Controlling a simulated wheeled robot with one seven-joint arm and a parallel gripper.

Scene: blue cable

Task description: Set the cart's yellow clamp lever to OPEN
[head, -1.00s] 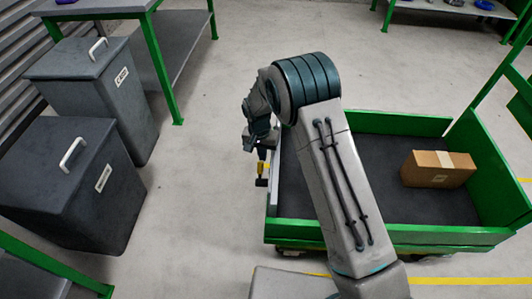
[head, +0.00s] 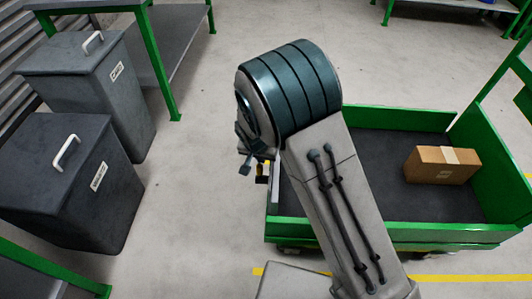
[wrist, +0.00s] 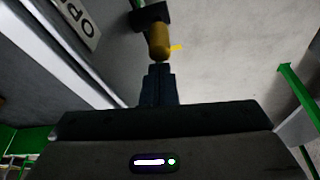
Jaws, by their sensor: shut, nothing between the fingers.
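The yellow clamp lever (wrist: 158,40) shows in the wrist view as a yellow grip on a dark mount, just beyond my fingertips. In the head view the lever (head: 262,172) is a small yellow and dark piece at the left side of the green cart (head: 390,234). My gripper (wrist: 160,68) is shut and empty, its fingertips right at the end of the yellow grip; I cannot tell whether they touch. In the head view my arm hides most of the gripper. A white label (wrist: 82,22) with letters reading "OP" shows on the cart's pale panel, partly cut off.
A cardboard box (head: 441,165) lies in the cart's bed. Two dark lidded bins (head: 66,180) (head: 90,85) stand at the left, near a green-legged table (head: 180,50). The floor between the bins and cart is clear.

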